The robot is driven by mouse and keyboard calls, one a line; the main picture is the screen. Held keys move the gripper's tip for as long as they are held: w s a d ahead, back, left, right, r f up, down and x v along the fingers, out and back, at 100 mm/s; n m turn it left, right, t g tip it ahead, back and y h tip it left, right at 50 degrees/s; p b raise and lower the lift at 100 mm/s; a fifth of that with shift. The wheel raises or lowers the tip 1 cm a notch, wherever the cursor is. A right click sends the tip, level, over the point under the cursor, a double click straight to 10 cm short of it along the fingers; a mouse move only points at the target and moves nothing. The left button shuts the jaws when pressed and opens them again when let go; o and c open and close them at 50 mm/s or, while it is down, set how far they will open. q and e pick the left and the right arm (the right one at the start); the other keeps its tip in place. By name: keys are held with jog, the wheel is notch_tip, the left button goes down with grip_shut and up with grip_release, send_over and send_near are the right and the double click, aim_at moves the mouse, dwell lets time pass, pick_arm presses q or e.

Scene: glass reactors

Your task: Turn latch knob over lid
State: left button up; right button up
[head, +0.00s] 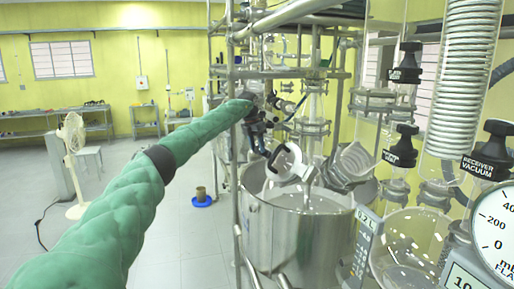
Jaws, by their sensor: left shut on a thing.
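My left arm in its green sleeve reaches in from the left to the steel vessel (300,235). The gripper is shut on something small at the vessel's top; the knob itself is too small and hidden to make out. A grey ribbed part (350,165) sits just right of the gripper, tilted, above the rim. I cannot tell whether it belongs to the lid. My right gripper is not in view.
A metal frame post (232,190) stands left of the vessel. Glassware with black valve knobs (405,145) and a round gauge (497,225) crowd the right. A white fan (72,160) stands at far left.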

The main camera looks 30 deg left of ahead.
pick_arm(q)
jog(key=shift+f, duration=0.1)
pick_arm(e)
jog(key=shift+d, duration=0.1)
pick_arm(q)
jog(key=o, duration=1)
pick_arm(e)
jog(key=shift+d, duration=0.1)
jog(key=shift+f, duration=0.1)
pick_arm(q)
jog(key=shift+r, duration=0.35)
jog(key=shift+b+v, duration=0.85)
jog(key=shift+v, duration=0.25)
jog(key=b+v, duration=0.1)
jog(key=v, duration=0.2)
jog(key=shift+r, duration=0.15)
jog(key=shift+v, duration=0.75)
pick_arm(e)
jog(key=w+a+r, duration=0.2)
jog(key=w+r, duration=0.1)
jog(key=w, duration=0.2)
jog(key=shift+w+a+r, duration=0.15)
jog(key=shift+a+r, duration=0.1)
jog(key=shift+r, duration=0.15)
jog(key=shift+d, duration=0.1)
